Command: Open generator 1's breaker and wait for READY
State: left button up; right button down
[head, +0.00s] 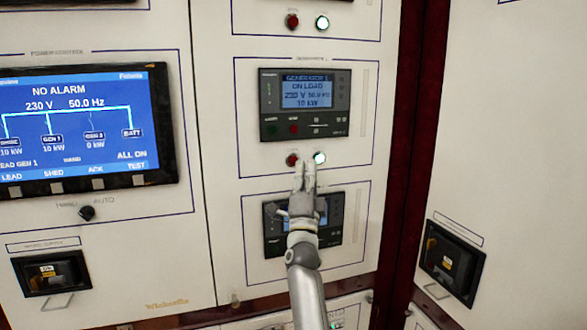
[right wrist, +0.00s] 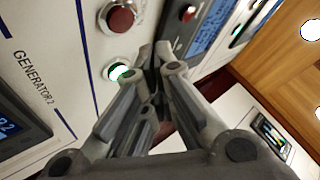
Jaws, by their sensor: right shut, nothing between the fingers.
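Generator 1's controller (head: 305,103) sits in the upper panel of the middle door; its screen reads GENERATOR 1, ON LOAD, 230 V, 50.0 Hz, 10 kW. Below it are a dark red button (head: 292,159) and a brightly lit button (head: 320,157). In the right wrist view the red button (right wrist: 118,17) looks unlit and the other button (right wrist: 115,72) glows white-green. My right gripper (head: 305,168) is shut and empty, its fingertips overlapping the gap between and just below the two buttons. I cannot tell whether it touches the panel. My left gripper is not in view.
Generator 2's controller (head: 334,215) is partly hidden behind my right gripper. The left display (head: 80,120) reads NO ALARM, GEN 1 10 kW, GEN 2 0 kW, ALL ON. A HAND/AUTO knob (head: 87,213) and a breaker handle unit (head: 50,273) are below it; another (head: 450,260) is right.

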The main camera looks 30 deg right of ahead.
aim_at(293, 161)
jog(key=shift+w+d+b, duration=0.25)
jog(key=shift+w+b, duration=0.35)
jog(key=shift+w, duration=0.6)
dwell(0.6)
jog(key=shift+w+d+b, duration=0.1)
jog(key=shift+w+b, duration=0.25)
jog(key=shift+w, duration=0.05)
jog(key=shift+w+d+b, duration=0.1)
jog(key=shift+w+b, duration=0.25)
jog(key=shift+b, duration=0.1)
dwell(0.5)
dwell(0.4)
jog(key=shift+s+a+p, duration=0.2)
jog(key=shift+s+p, duration=0.25)
jog(key=shift+s, duration=0.35)
